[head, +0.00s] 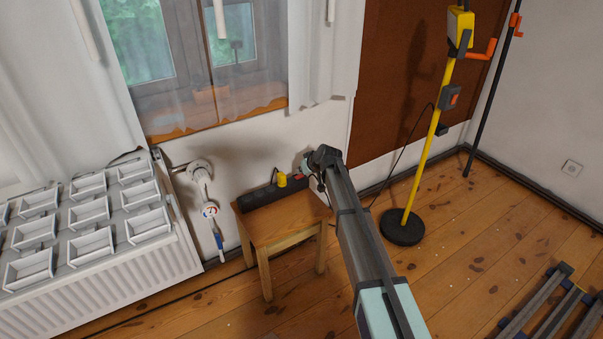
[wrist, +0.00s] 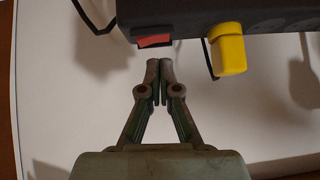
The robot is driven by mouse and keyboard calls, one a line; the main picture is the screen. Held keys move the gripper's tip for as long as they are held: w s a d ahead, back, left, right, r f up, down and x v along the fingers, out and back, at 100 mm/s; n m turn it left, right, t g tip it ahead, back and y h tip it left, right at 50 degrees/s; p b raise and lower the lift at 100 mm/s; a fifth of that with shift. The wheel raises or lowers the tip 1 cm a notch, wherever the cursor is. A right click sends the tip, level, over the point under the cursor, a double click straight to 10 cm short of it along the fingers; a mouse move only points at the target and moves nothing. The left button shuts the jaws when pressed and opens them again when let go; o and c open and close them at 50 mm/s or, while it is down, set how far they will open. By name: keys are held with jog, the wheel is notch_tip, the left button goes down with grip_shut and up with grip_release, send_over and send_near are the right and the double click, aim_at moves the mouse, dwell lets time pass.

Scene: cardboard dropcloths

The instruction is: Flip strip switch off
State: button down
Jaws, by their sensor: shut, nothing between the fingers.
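A black power strip (head: 258,196) lies along the back of a small wooden stool (head: 282,222) below the window. A yellow plug (head: 282,181) sits in it. In the wrist view the strip (wrist: 280,22) spans the top right, with the yellow plug (wrist: 227,52) and a red switch (wrist: 154,40) near its left end. My gripper (wrist: 160,62) is shut and empty, its fingertips just below the switch in the picture. I cannot tell whether they touch it. In the head view my arm hides most of the gripper at the strip's right end.
A white radiator (head: 160,260) with several small trays stands left of the stool, with a valve pipe (head: 209,210) between. A yellow stand (head: 424,160) on a black base is at the right. Metal rails (head: 545,310) lie at lower right. Open wooden floor surrounds the stool.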

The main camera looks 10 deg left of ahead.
jog(key=a+p+v, duration=0.1)
jog(key=p+v, duration=0.1)
jog(key=v, duration=0.9)
jog(key=shift+s+a+r, duration=0.2)
jog(key=shift+s+r, duration=0.1)
jog(key=shift+r, duration=0.05)
